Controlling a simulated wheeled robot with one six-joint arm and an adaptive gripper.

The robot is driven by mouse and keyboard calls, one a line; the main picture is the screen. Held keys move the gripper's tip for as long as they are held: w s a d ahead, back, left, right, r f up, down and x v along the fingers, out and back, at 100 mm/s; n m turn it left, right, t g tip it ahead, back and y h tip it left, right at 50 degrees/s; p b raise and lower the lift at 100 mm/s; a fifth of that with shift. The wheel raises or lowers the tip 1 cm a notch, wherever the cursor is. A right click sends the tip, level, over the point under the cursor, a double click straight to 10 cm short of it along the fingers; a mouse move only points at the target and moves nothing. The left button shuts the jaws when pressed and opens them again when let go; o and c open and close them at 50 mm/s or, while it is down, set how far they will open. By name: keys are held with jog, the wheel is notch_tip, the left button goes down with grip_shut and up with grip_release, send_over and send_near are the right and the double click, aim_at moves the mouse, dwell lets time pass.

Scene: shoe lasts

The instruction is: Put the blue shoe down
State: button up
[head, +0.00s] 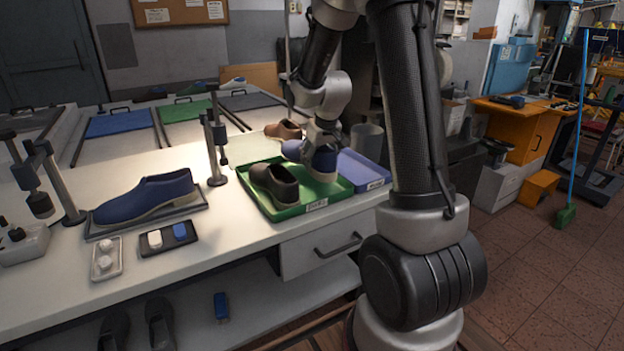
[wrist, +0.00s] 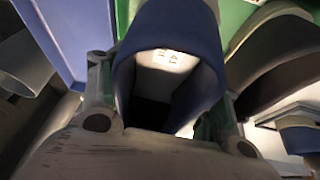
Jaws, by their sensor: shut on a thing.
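My gripper (head: 321,142) is shut on a blue shoe (head: 325,164), at the border between the green tray (head: 306,208) and the blue tray (head: 363,172). In the wrist view, my gripper's fingers (wrist: 165,105) sit either side of the blue shoe (wrist: 208,60), whose opening faces the camera. The far end of the shoe is cut off there. I cannot tell whether its sole touches a tray. Another blue shoe (head: 148,196) lies on a dark tray at the left of the bench.
A dark brown shoe (head: 273,183) stands in the green tray, left of my gripper. A lighter brown shoe (head: 283,130) is behind. A grey cup (head: 367,140) stands behind the blue tray.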

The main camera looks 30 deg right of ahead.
jog(key=shift+w+f, duration=0.1)
jog(key=shift+f, duration=2.75)
jog(key=shift+f, duration=0.15)
jog(key=o, duration=1.3)
